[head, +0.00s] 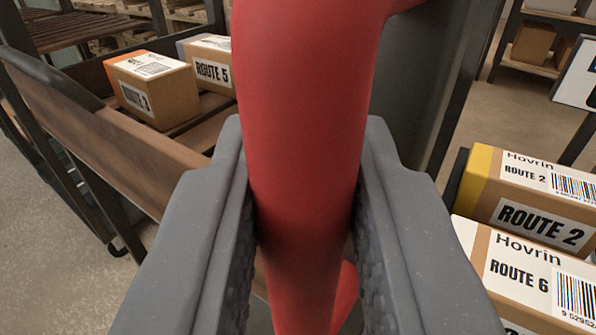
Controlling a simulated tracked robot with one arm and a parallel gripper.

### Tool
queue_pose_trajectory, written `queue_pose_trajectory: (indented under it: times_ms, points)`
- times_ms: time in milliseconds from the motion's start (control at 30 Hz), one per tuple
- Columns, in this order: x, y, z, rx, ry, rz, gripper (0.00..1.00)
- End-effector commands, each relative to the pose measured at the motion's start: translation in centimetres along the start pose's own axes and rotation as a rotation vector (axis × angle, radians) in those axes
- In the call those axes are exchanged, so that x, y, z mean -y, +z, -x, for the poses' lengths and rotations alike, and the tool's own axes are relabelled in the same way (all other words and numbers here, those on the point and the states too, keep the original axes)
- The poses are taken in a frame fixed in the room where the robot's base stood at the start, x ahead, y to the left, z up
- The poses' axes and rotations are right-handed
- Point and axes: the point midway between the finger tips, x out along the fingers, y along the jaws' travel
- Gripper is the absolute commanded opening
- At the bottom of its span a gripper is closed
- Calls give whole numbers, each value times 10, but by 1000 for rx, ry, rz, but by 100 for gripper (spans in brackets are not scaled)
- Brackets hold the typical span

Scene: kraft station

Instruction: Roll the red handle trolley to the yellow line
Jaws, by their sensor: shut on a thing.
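A thick red handle (305,100) fills the middle of the head view, running from the top edge down between my fingers. My gripper (305,215) is shut on it, one grey finger on each side. The top of the handle bends to the right. A red part also shows low down behind the right finger. The body of the trolley that the handle belongs to is mostly hidden by the handle and my fingers. I see no yellow line in this view.
At left stands a wooden-sided cart (120,140) holding a Route 3 box (150,92) and a Route 5 box (212,65). At right are a Route 2 box (540,215) and a Route 6 box (520,275). Shelving (540,70) stands behind; bare floor (505,115) shows before it.

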Motion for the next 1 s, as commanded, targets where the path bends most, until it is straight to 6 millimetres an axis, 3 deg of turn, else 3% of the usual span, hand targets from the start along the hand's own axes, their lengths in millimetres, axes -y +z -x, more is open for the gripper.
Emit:
queue_pose_trajectory:
  times_ms: [433,467,500,1000]
  points:
    - [3,1,1,3,-11,-1,0]
    - [3,1,1,3,-11,-1,22]
    - [3,1,1,3,-11,-2,26]
    - [5,0,1,0,-14,0,26]
